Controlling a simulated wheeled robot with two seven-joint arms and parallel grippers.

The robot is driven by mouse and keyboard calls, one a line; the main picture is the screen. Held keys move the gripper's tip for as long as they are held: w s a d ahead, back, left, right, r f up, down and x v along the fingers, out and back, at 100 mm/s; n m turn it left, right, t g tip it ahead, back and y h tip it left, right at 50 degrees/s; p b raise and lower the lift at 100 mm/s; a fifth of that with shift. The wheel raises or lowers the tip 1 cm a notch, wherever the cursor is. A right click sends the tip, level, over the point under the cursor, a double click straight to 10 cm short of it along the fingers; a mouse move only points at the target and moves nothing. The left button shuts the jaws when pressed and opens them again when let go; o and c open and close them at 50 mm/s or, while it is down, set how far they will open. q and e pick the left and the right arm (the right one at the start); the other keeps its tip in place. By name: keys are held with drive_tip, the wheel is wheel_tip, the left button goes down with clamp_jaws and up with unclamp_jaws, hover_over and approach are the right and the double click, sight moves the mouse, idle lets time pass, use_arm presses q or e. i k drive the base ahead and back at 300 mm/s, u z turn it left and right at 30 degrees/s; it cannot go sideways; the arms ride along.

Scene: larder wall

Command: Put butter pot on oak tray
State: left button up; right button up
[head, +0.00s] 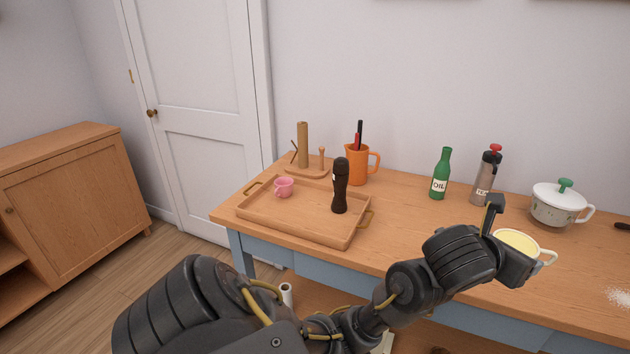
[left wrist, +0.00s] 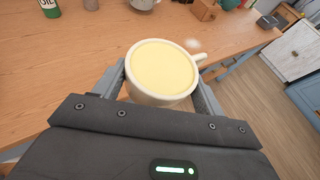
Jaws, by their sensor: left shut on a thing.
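The butter pot (head: 518,241) is a cream cup with a handle and pale yellow contents. My left gripper (head: 503,233) is shut on it, at the right part of the table. In the left wrist view the butter pot (left wrist: 162,72) sits between the two fingers of my left gripper (left wrist: 162,90), handle to the right. I cannot tell whether its base touches the table. The oak tray (head: 290,228) lies on the left end of the table, well left of the gripper. My right gripper is not in view.
Behind the tray stand a wooden stand (head: 303,150) and an orange jug (head: 358,164) with utensils. The tray's front middle is bare.

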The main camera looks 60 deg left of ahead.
sight(302, 209)
drive_tip(key=z, duration=0.05)
drive_tip(key=k, duration=1.05)
drive_tip(key=z, duration=0.35)
drive_tip(key=i, duration=1.95)
drive_tip(key=u, duration=1.4)
drive_tip(key=i, duration=0.7)
drive_tip(key=u, duration=0.75)
